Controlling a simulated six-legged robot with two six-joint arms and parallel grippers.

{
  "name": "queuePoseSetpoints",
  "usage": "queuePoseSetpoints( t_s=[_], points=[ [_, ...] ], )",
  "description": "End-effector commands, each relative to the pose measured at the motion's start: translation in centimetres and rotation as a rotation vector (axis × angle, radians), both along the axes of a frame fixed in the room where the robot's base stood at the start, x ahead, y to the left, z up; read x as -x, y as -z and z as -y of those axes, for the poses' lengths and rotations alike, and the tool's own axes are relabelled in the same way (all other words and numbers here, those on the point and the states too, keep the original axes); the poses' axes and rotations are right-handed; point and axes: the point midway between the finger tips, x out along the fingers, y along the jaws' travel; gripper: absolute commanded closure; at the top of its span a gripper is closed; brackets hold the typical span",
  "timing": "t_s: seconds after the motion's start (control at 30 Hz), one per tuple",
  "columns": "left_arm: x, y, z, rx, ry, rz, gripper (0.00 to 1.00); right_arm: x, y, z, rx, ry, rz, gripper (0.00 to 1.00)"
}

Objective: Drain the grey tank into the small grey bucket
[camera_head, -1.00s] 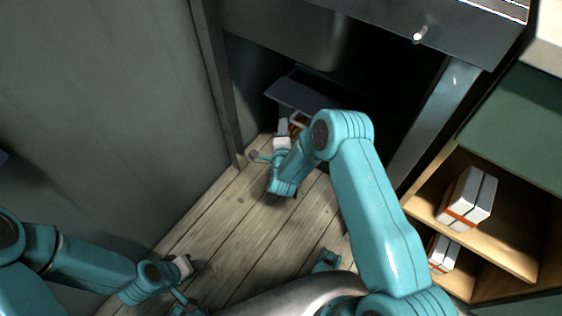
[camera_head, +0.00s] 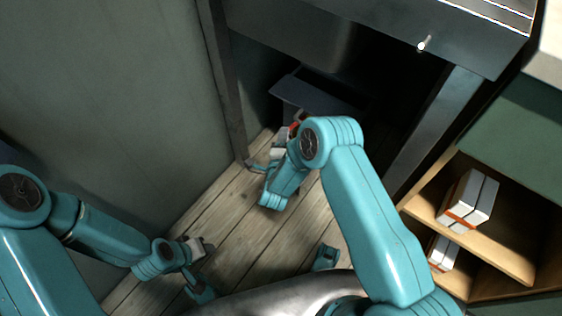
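A large grey metal body with a rounded underside, possibly the grey tank (camera_head: 290,42), spans the top. A small pale knob (camera_head: 424,43) sticks out of its front panel. My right gripper (camera_head: 268,160) is low under the unit, beside the dark upright post. Its arm partly covers it, and whether it holds anything is unclear. My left gripper (camera_head: 205,247) is low above the floor at the lower left, near the wall; its fingers are too small to read.
A dark post (camera_head: 224,95) stands left. A wooden shelf (camera_head: 488,250) at right holds white boxes (camera_head: 468,200). The plank floor (camera_head: 250,230) is partly clear.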

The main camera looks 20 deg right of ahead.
Motion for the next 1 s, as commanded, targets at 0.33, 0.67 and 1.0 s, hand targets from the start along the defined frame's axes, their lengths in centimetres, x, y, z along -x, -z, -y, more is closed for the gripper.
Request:
queuePoseSetpoints(
  t_s=[0.33, 0.67, 1.0],
  points=[
    [0.1, -3.3, -0.1, 0.0, -0.002, 0.0, 0.66, 6.7, -1.3, -3.1, 0.0, -0.003, -0.003, 0.62],
    [0.0, -4.1, 0.0, 0.0, 0.0, 0.0, 0.66, 9.5, -1.5, -4.1, 0.001, 0.002, -0.001, 0.62],
    [0.0, -4.1, 0.0, 0.0, 0.0, 0.0, 0.66, 9.6, -1.5, -4.1, 0.001, 0.003, 0.0, 0.62]
  ],
)
